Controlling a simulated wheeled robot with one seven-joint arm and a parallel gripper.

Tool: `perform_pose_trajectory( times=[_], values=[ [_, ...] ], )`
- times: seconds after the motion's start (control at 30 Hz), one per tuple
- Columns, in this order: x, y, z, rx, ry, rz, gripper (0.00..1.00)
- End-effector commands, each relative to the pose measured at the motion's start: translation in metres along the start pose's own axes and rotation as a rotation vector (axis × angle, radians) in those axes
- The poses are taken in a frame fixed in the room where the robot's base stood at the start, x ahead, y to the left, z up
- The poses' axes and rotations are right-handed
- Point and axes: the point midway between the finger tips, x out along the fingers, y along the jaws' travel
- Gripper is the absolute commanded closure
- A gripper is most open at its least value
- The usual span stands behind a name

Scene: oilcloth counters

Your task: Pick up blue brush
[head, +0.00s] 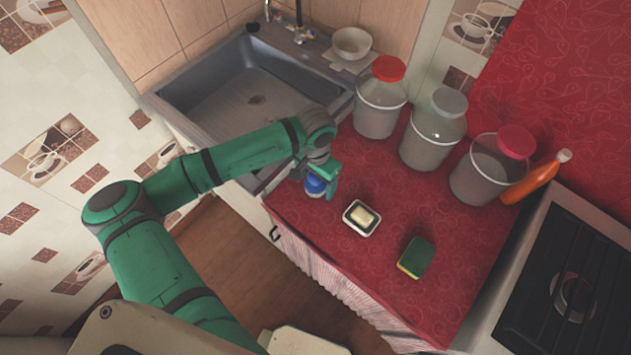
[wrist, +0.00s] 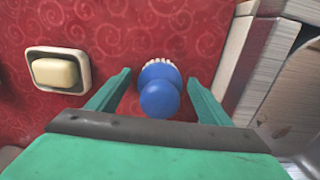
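The blue brush (head: 315,185) stands on the red counter near its front left corner, by the sink. It has a round blue knob and a blue head with white bristles at its rim. In the wrist view the brush (wrist: 160,92) sits between the two green fingers. My gripper (head: 327,179) is over the brush in the head view and partly hides it. In the wrist view my gripper (wrist: 157,85) is open, with red cloth showing between each finger and the brush.
A soap dish (head: 361,219) with a bar of soap lies right of the brush. A green and yellow sponge (head: 415,258) lies farther right. Several lidded jars and an orange bottle (head: 536,180) stand behind. The sink (head: 205,98) is at left, the stove (head: 570,290) at right.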

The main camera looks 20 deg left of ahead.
Motion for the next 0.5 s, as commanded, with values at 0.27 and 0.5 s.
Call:
perform_pose_trajectory(
  times=[0.27, 0.5],
  values=[
    [-0.0004, 0.0001, -0.0001, 0.0, 0.0, 0.0, 0.72],
    [-0.0018, 0.0001, -0.0002, 0.0, 0.0, 0.0, 0.72]
  ],
)
